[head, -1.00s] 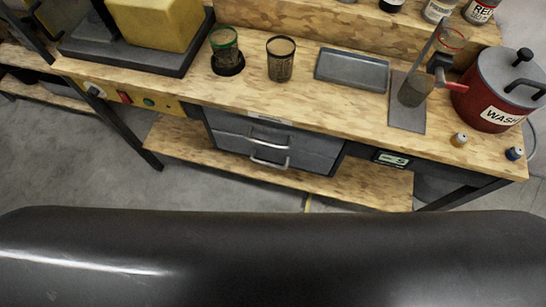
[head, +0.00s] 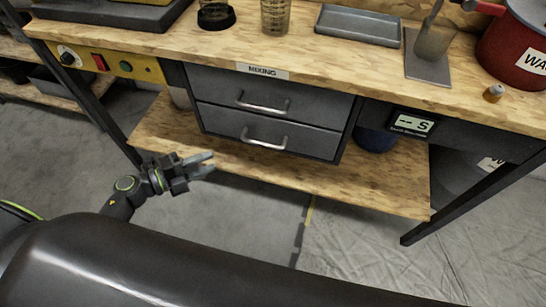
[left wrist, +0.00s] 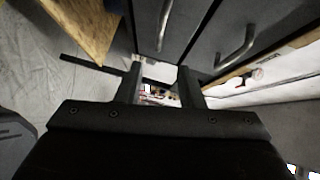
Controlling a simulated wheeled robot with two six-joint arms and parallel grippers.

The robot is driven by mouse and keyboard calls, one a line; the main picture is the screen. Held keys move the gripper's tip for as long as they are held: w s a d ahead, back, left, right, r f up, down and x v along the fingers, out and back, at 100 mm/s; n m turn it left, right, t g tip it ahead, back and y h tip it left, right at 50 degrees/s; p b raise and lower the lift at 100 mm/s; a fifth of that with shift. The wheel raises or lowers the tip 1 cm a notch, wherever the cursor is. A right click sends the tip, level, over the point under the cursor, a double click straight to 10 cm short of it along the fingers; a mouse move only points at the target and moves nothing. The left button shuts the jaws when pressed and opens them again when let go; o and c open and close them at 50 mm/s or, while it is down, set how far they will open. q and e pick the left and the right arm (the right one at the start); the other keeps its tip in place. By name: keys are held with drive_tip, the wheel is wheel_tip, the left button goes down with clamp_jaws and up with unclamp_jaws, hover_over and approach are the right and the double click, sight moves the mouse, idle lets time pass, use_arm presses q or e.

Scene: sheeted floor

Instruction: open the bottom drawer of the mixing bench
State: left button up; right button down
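The mixing bench has two grey drawers under its top. The bottom drawer (head: 225,122) is shut and has a silver bar handle (head: 263,143); the top drawer (head: 310,98) above it is shut too. My left gripper (head: 212,163) is in front of the bench, left of and a little below the bottom handle in the head view, and apart from it. Its fingers are open and empty. In the left wrist view the open fingers (left wrist: 160,90) lie below the bottom handle (left wrist: 163,25) in the picture, with the top handle (left wrist: 235,48) to the right. My right gripper is not in view.
A wooden lower shelf (head: 380,192) runs under the drawers. A bench leg (head: 112,130) stands left of my gripper. A display box (head: 410,122) hangs right of the drawers. The floor (head: 245,210) in front is clear.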

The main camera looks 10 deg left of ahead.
use_arm(q)
approach(264, 143)
drive_tip(key=shift+m, duration=0.3)
drive_tip(key=x, duration=1)
drive_tip(key=shift+f+p, duration=0.3)
drive_tip(key=shift+f, duration=0.1)
drive_tip(key=shift+a, duration=0.1)
clamp_jaws()
